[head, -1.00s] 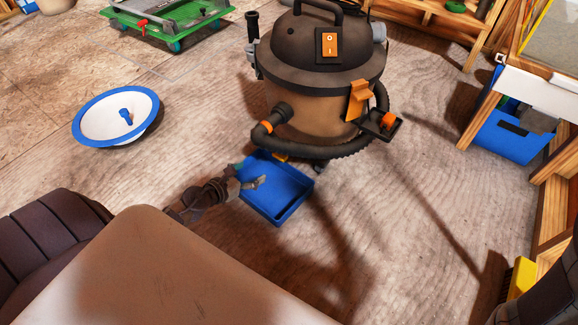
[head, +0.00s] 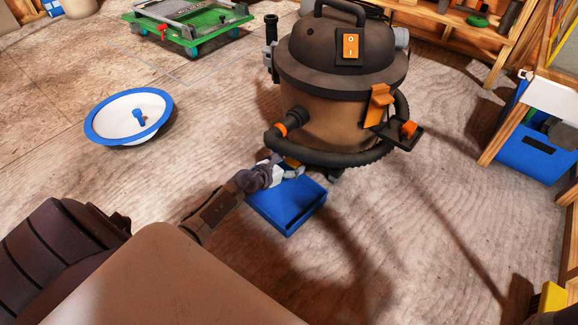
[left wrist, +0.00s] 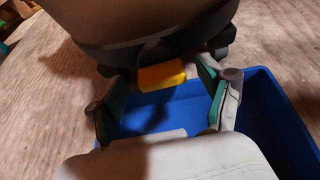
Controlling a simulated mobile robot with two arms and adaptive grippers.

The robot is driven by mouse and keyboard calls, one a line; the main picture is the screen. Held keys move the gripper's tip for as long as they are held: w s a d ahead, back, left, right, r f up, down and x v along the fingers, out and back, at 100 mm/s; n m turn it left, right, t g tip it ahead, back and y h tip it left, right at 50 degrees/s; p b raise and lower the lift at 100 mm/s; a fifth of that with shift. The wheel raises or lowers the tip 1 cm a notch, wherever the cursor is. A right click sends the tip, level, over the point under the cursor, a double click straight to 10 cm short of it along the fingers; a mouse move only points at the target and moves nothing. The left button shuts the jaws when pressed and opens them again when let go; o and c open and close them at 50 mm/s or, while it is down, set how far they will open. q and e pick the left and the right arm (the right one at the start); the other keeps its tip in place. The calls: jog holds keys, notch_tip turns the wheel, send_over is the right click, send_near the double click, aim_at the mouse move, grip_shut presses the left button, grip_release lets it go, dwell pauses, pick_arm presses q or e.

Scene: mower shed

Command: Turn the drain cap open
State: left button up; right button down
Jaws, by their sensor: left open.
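The drain cap (left wrist: 162,75) is a small yellow-orange block low on the vacuum's base in the left wrist view. It shows partly in the head view (head: 292,163), beneath the hose. My left gripper (left wrist: 163,82) is open, its two green-padded fingers on either side of the cap. I cannot tell whether either finger touches it. In the head view my left gripper (head: 284,170) is at the foot of the brown and black shop vacuum (head: 320,118), above the blue tray (head: 291,219). My right gripper is not in view.
A black hose (head: 340,160) curves around the vacuum's front just above my left gripper. A white and blue bowl (head: 115,124) lies on the floor to the left. A green cart (head: 190,36) stands behind. A blue bin (head: 535,148) is at the right.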

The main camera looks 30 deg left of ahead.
pick_arm(q)
jog(key=c, duration=1.2)
jog(key=shift+o, duration=0.2)
jog(key=shift+a, duration=0.1)
jog(key=n+b, duration=0.1)
jog(key=n+h+b, duration=0.2)
jog(key=shift+a+f, duration=0.2)
jog(key=shift+a, duration=0.05)
jog(key=n+h+b, duration=0.1)
jog(key=n, duration=0.1)
jog(key=n+h+b, duration=0.1)
jog(key=shift+a+f+n, duration=0.2)
jog(key=shift+n, duration=0.2)
jog(key=shift+a+f+n+t+h+b, duration=0.15)
jog(key=shift+n+t+h+b, duration=0.6)
jog(key=shift+n, duration=0.9)
jog(key=shift+f+n+t+h+b, duration=0.15)
jog(key=shift+n+t+h+b, duration=0.3)
jog(key=shift+n+h+b, duration=0.9)
jog(key=shift+n+y+p, duration=0.35)
jog(key=shift+n+y, duration=0.05)
